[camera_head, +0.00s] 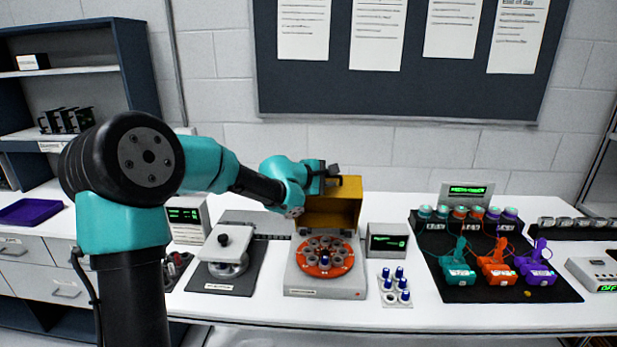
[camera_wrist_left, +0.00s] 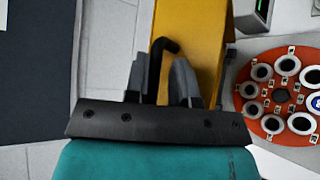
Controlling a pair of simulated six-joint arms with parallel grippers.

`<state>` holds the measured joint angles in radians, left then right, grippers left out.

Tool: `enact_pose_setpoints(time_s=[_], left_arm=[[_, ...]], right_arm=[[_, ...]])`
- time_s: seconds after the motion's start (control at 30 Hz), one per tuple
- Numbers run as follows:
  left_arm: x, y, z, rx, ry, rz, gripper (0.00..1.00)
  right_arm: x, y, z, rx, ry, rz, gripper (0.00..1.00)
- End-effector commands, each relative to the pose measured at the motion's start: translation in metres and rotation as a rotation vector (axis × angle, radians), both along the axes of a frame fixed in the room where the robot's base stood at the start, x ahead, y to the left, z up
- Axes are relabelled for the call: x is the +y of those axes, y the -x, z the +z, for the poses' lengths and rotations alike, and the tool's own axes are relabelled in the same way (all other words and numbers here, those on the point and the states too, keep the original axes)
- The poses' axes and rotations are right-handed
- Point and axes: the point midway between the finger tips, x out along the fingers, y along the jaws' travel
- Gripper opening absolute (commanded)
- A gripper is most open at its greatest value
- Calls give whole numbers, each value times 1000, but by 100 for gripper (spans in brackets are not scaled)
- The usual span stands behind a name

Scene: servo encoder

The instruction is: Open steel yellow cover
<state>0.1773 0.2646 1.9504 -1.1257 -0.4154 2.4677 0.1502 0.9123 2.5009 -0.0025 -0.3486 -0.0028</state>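The yellow cover (camera_head: 348,190) stands tipped up at the back of a grey base, its hollow side facing forward. The round orange disc (camera_head: 325,257) on that base is exposed. My left gripper (camera_head: 330,172) is at the cover's top edge. In the left wrist view, the two fingers of my left gripper (camera_wrist_left: 163,82) stand apart on either side of a black hooked handle (camera_wrist_left: 163,46) beside the yellow cover (camera_wrist_left: 196,30). A gap shows between handle and right finger. The orange disc (camera_wrist_left: 282,97) lies to the right. My right gripper is not in view.
A small display (camera_head: 387,241) and blue-capped parts (camera_head: 396,284) stand right of the base. A grey press-like device (camera_head: 228,250) stands left. A black mat (camera_head: 470,292) with coloured units lies further right. The wall and board (camera_head: 400,95) are behind.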

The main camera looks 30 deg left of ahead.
Motion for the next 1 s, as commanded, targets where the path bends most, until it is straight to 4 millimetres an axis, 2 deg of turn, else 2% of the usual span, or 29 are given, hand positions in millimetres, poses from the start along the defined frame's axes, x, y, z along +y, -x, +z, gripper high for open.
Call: enact_pose_setpoints(time_s=[0.17,0.8,1.0], left_arm=[[8,17,6,0,0,3,23],[46,121,44,-4,-1,2,23],[55,144,52,-4,1,0,23]], right_arm=[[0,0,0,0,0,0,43],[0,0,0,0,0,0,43],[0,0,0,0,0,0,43]])
